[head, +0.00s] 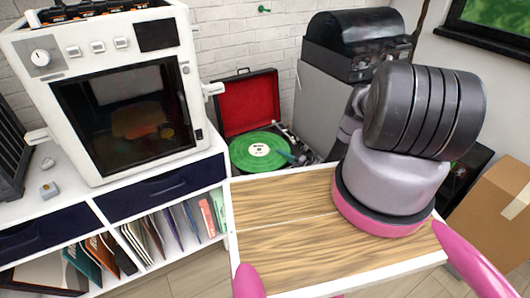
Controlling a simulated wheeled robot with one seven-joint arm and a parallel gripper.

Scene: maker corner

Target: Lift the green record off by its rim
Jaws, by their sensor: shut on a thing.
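The green record (258,151) with a pale centre label lies in an open record player (248,105) with a red-lined lid, beyond the wooden top. It looks roughly flat; whether it is clear of the platter, I cannot tell. My gripper (292,156) reaches in from the right and is shut on the record's right rim. The gripper is small in view, and my own arm hides part of what lies behind it.
A wooden top (290,249) with white edging stands in front, mostly bare. A white oven-like machine (120,90) stands at left above shelves of record sleeves (150,238). A grey cabinet (322,110) carries a black machine (355,45) behind. A cardboard box (497,215) is at right.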

